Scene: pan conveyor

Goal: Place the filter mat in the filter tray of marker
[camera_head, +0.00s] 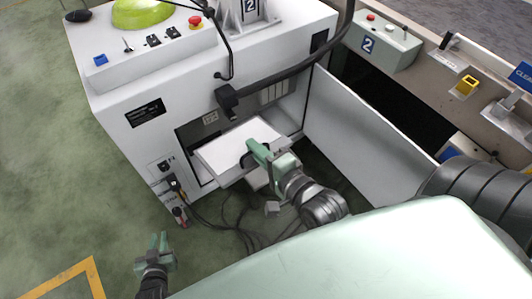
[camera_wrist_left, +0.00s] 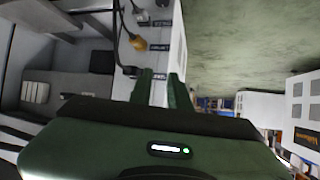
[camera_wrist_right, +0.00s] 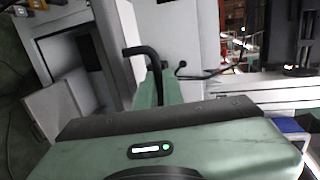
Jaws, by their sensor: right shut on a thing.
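The marker is the white machine (camera_head: 125,92) with an open lower bay. A white, flat tray-like piece (camera_head: 222,152) juts out of that bay; I cannot tell whether its white top is the filter mat or the tray itself. My right gripper (camera_head: 254,152) is at its front edge, shut on a black bent handle (camera_wrist_right: 140,50), which shows between the fingers in the right wrist view. My left gripper (camera_head: 158,241) hangs empty and open over the floor, left of and below the bay; its fingers (camera_wrist_left: 160,78) stand apart with nothing between them.
An open white door panel (camera_head: 355,125) stands right of the bay. Cables (camera_head: 235,220) lie on the floor below it. The conveyor side (camera_head: 450,75) with a control box (camera_head: 380,43) is at the upper right. The green floor at left is clear.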

